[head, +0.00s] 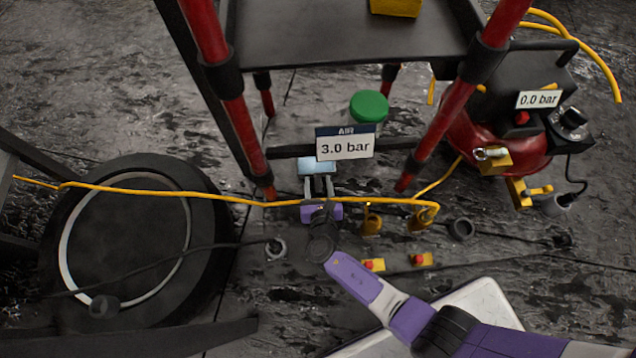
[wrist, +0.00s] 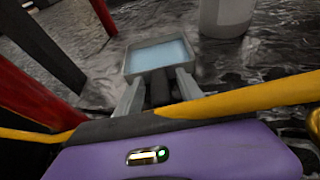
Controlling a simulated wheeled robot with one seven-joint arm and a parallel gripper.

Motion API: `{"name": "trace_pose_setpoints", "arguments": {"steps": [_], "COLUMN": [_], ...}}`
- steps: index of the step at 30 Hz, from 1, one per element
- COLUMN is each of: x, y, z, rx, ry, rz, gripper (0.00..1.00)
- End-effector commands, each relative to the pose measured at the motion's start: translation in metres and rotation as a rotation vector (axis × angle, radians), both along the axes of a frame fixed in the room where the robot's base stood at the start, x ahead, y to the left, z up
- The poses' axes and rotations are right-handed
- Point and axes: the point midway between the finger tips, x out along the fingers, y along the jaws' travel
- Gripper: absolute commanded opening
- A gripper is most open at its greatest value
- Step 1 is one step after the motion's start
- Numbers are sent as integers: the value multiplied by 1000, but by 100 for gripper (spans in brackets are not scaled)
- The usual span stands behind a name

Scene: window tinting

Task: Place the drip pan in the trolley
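The drip pan (head: 316,166) is a small shallow tray with a light blue inside and a grey rim. It also shows in the wrist view (wrist: 158,57). My gripper (head: 319,186) reaches it from the near side; its two grey fingers (wrist: 158,85) close around a dark piece at the pan's near edge. The finger contact is small and partly hard to see. The trolley (head: 340,45) has red posts with black collars and a dark upper shelf. The pan is low, between the trolley's front posts, near its lower crossbar. Whether it touches any surface cannot be told.
A yellow hose (head: 180,191) crosses in front of the trolley and over my gripper. A green-capped container (head: 368,107) stands behind an "AIR 3.0 bar" sign (head: 345,143).

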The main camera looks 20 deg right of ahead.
Motion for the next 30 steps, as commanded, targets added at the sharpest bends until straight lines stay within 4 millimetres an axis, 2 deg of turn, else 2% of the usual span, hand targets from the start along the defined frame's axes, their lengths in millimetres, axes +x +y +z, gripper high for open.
{"name": "trace_pose_setpoints", "arguments": {"steps": [7, 11, 14, 24, 30], "x": [0, -7, -20, -79, -100], "y": [0, 2, 6, 26, 33], "z": [1, 5, 12, 39, 46], "rx": [0, 0, -1, -1, -1], "ry": [0, 1, 1, 1, 0], "rz": [0, 1, 2, 2, 1], "gripper": [45, 45, 45, 45, 45]}}
